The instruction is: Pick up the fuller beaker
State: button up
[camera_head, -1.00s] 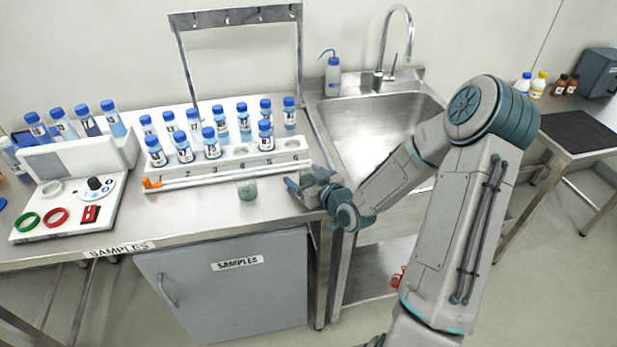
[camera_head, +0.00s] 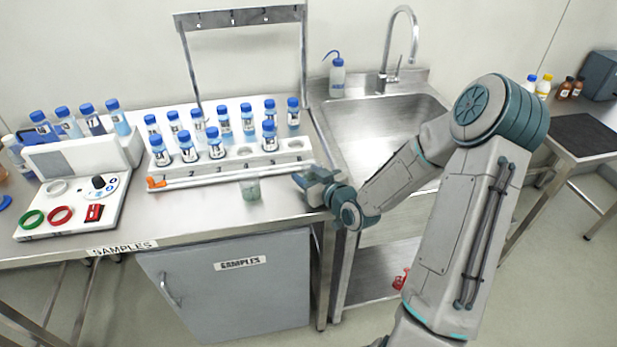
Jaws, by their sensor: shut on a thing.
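A small clear beaker (camera_head: 251,190) with greenish contents stands upright on the steel bench, in front of the sample rack. My gripper (camera_head: 312,182) is at the bench's right end, to the right of this beaker and apart from it. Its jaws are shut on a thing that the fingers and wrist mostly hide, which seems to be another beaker. I cannot see its fill level or whether it touches the bench.
The white rack (camera_head: 225,168) with several blue-capped bottles stands behind the beaker. A white panel with rings (camera_head: 75,205) is at the left. The sink (camera_head: 385,125) lies to the right. The bench front beside the beaker is clear.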

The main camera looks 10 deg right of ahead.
aim_at(309, 164)
jog(key=shift+r, duration=1.45)
jog(key=shift+d+r, duration=0.2)
jog(key=shift+r, duration=0.15)
jog(key=w+d+r, duration=0.4)
jog(key=d+r, duration=0.2)
jog(key=d, duration=0.4)
jog(key=shift+d+r, duration=0.25)
jog(key=shift+r, duration=0.05)
